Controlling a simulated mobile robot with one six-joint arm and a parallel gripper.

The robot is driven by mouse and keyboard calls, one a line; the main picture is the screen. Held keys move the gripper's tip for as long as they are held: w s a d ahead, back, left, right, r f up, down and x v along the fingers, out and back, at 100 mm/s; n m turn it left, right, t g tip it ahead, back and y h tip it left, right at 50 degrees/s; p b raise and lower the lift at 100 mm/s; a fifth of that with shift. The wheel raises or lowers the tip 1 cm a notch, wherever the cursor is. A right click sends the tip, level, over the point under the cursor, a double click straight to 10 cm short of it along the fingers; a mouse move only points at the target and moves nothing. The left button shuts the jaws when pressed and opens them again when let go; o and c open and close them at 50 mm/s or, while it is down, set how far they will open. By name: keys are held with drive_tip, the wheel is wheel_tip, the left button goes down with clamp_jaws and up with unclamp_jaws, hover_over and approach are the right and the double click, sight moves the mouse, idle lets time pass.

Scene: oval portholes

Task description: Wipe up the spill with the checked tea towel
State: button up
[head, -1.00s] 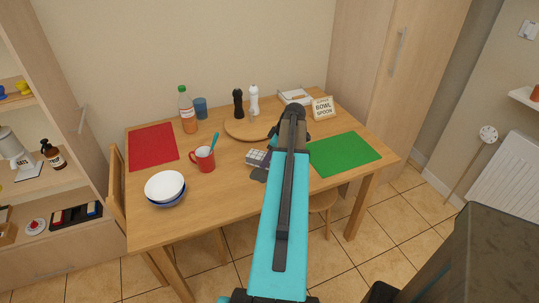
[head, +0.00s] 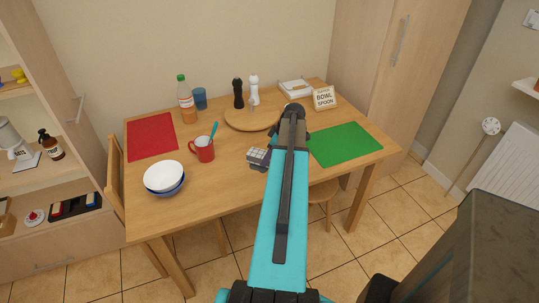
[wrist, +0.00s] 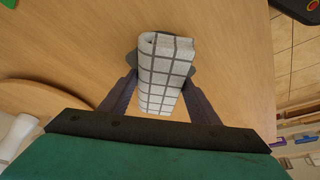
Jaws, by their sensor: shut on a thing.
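The checked tea towel (wrist: 165,73) is a folded white bundle with dark grid lines. It also shows in the head view (head: 258,156), left of my arm near the table's front edge. My gripper (wrist: 162,84) is shut on it, with one finger on each side. The spill (wrist: 191,72) is a dark grey-green patch on the wood, showing at both sides of the towel in the wrist view. The towel covers its middle; I cannot tell whether it touches the table. In the head view my arm hides most of the gripper.
On the table (head: 225,180), a red mug (head: 203,150) and stacked bowls (head: 164,177) stand to the left. A round board (head: 240,120) with two mills is behind. A green mat (head: 345,144) lies right, a small sign (head: 324,99) beyond it. The front middle is clear.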

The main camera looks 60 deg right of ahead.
drive_tip(key=shift+f+b, duration=0.45)
drive_tip(key=shift+f, duration=0.15)
idle(0.7)
drive_tip(key=shift+d, duration=0.1)
drive_tip(key=shift+s+d+r, duration=0.1)
drive_tip(key=shift+s+d, duration=0.65)
drive_tip(key=shift+d, duration=0.15)
drive_tip(key=shift+d, duration=0.1)
drive_tip(key=shift+s+d, duration=0.8)
drive_tip(key=shift+d, duration=0.15)
drive_tip(key=shift+f, duration=0.2)
drive_tip(key=shift+a+b, duration=0.15)
drive_tip(key=shift+b, duration=0.15)
drive_tip(key=shift+w+a+r, duration=0.1)
drive_tip(key=shift+w+a, duration=0.7)
drive_tip(key=shift+a, duration=0.2)
drive_tip(key=shift+w+a, duration=0.75)
drive_tip(key=shift+a, duration=0.2)
